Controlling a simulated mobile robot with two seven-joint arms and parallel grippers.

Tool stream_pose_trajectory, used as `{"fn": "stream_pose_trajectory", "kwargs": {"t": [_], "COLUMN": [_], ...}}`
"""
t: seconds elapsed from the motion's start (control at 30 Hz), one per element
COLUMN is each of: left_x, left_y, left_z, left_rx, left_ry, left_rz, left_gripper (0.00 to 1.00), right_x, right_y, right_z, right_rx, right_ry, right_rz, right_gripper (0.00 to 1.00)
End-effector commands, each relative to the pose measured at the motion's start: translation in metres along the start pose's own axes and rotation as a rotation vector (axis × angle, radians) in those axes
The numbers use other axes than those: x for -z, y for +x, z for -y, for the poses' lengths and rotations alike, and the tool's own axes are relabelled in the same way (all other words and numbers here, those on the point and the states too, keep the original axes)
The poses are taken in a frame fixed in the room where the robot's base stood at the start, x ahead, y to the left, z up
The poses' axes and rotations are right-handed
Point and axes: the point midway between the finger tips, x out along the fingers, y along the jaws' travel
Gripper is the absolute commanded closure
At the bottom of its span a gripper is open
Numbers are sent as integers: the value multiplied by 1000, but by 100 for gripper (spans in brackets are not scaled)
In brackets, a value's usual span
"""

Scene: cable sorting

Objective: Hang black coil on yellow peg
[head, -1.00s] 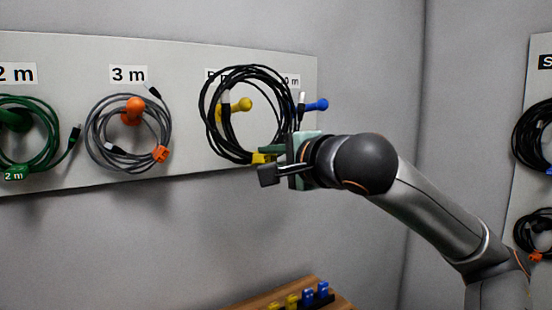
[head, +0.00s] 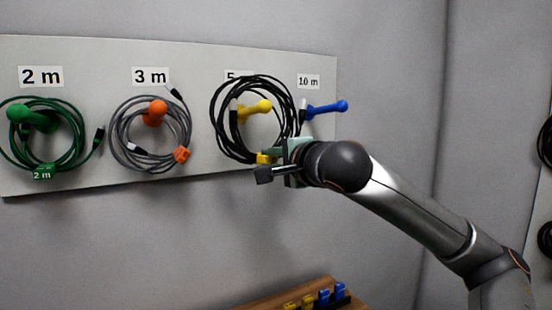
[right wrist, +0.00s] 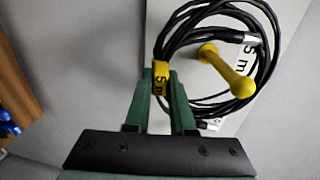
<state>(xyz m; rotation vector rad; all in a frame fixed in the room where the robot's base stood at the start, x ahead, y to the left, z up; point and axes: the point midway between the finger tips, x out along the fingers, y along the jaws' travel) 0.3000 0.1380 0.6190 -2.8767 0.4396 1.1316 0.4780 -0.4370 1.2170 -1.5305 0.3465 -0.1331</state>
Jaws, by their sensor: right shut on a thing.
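The black coil (head: 217,128) is in front of the board, and its loop surrounds the yellow peg (head: 254,110) in the head view. The peg's knob also shows inside the loop in the right wrist view (right wrist: 228,72). My right gripper (head: 271,158) is shut on the coil at its yellow "5 m" tag, at the bottom of the loop. The yellow tag (right wrist: 161,82) shows between the green fingers (right wrist: 162,92) in the right wrist view. Whether the coil rests on the peg I cannot tell. My left gripper is not in view.
A green coil (head: 72,165) hangs on a green peg and a grey coil (head: 117,135) on an orange peg to the left. A blue peg (head: 328,108) is bare, close at the right.

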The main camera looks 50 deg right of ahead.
Motion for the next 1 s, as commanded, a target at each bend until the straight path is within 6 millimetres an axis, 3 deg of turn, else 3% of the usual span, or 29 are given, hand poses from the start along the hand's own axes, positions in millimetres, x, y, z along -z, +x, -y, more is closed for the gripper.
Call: {"fn": "stream_pose_trajectory", "kwargs": {"t": [0.87,1.0], "left_x": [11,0], "left_y": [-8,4], "left_z": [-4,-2], "left_rx": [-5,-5], "left_ry": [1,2], "left_rz": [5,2], "left_gripper": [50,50], "right_x": [0,0], "right_y": [61,64], "right_z": [3,-14], "right_rx": [4,4], "right_ry": [0,0], "right_rz": [-1,0], "right_gripper": [100,100]}}
